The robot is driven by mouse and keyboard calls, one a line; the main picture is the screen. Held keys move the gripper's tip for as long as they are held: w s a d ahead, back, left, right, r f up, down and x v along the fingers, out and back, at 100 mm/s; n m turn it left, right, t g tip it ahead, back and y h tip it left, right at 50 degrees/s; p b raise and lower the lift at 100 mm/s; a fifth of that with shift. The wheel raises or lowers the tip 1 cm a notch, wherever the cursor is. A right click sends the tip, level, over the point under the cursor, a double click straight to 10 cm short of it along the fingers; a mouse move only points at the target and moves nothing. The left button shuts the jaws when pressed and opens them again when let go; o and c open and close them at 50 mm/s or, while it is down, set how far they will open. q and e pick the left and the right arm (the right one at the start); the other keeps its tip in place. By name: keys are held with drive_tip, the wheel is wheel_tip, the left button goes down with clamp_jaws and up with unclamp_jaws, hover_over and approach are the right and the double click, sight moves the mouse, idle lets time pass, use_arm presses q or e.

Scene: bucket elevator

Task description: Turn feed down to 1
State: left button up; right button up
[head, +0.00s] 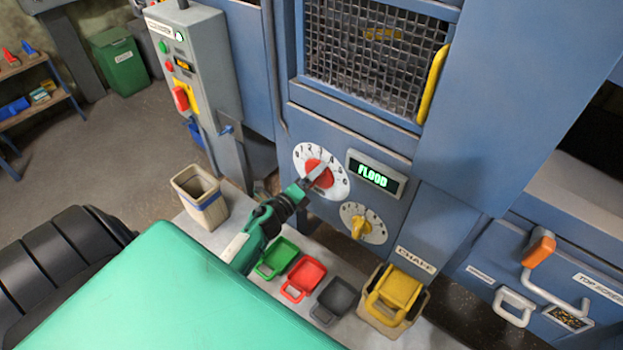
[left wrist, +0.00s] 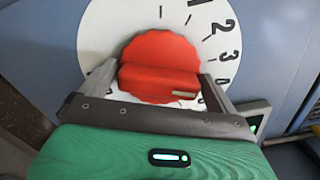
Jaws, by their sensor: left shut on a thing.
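The red feed knob (head: 317,172) sits in the middle of a white numbered dial (head: 300,157) on the blue machine panel. My left gripper (head: 316,176) is shut on the knob's raised bar. The left wrist view shows the red knob (left wrist: 160,55) with a finger at each end of its bar. A small pale mark lies near the bar's right end; the exact number it points to is unclear. Numbers including 2 and 3 show on the white dial (left wrist: 105,35). The green-lit display (head: 375,174) beside the dial reads FLOOD. My right gripper is not in view.
A smaller dial with a yellow knob (head: 361,228) is below right. Green (head: 277,258), red (head: 303,279) and dark grey (head: 333,301) scoops lie on the ledge, near a yellow-topped bin (head: 394,294). A beige bin (head: 199,194) stands left. A grey control box (head: 205,70) is behind.

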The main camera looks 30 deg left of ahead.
use_arm(q)
drive_tip(key=n+p, duration=0.1)
drive_tip(key=n, duration=0.3)
drive_tip(key=shift+f+n, duration=0.1)
drive_tip(key=shift+n, duration=0.3)
drive_tip(key=n+p, duration=0.1)
drive_tip(key=n, duration=0.2)
drive_tip(key=shift+n, duration=0.3)
drive_tip(key=n+p, duration=0.1)
drive_tip(key=n, duration=0.4)
drive_tip(key=shift+f, duration=0.2)
drive_tip(key=shift+n, duration=0.8)
drive_tip(key=o, duration=0.6)
